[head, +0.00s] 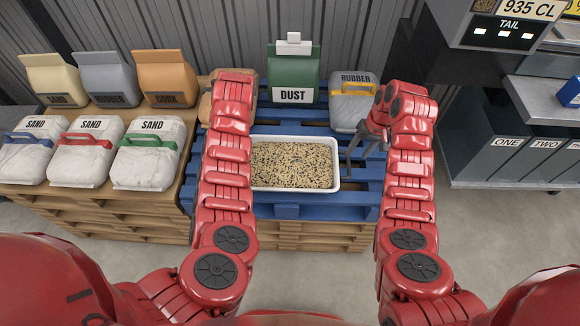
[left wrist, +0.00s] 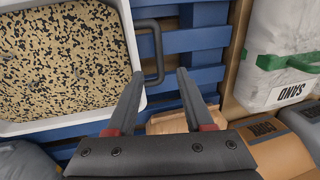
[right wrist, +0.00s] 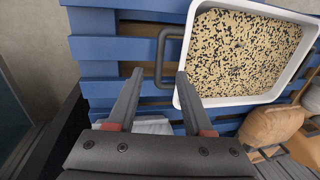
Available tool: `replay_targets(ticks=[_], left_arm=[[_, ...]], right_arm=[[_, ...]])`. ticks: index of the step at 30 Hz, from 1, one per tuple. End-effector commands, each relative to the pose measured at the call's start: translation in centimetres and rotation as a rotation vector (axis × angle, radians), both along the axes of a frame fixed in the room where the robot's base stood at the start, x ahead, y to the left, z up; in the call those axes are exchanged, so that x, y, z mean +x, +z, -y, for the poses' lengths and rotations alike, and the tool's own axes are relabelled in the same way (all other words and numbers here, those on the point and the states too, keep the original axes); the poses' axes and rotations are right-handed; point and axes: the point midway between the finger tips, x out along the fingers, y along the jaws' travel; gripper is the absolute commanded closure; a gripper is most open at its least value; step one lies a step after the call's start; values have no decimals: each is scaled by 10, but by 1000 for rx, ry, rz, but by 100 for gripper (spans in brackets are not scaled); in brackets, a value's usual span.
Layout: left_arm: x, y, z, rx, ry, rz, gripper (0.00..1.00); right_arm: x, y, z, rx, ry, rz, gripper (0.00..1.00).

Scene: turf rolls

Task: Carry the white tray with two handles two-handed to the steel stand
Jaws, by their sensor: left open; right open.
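The white tray (head: 296,190) lies on the blue pallet, filled with speckled granules. Its dark left handle (left wrist: 156,45) shows in the left wrist view, and its other handle (right wrist: 161,50) in the right wrist view. My left gripper (left wrist: 157,78) is open and empty, its fingertips just short of the handle, on either side of it. In the head view my left arm hides that gripper. My right gripper (head: 362,150) is open beside the tray's right end; in the right wrist view its fingertips (right wrist: 160,76) are close to the handle. I cannot make out the steel stand for certain.
A grey metal shelf (head: 545,100) stands at the right, by bins marked ONE and TWO. Behind the tray are a green DUST bag (head: 293,75) and a RUBBER bag (head: 352,105). Several SAND bags (head: 75,150) are at the left. The blue pallet (head: 310,212) shows around the tray.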

Motion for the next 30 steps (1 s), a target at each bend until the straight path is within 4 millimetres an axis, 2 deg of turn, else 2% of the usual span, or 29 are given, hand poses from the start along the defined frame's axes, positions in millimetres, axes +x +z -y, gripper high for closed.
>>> replay_targets(ticks=[3, 9, 15, 28, 30], left_arm=[[-1, -24, -4, -2, 2, -5, 48], [-1, -58, -11, -4, 2, -5, 48], [-1, -80, -16, -2, 3, -2, 48], [-1, -86, -17, 0, 0, -1, 48], [-1, -86, -17, 0, 0, -1, 59]], right_arm=[[-1, -25, -5, 1, -1, -5, 49], [-1, -59, -12, 0, -1, -3, 49], [0, -79, -16, 1, -2, 0, 49], [0, -86, -17, -1, 0, 1, 49], [0, -86, -17, -1, 0, 1, 60]])
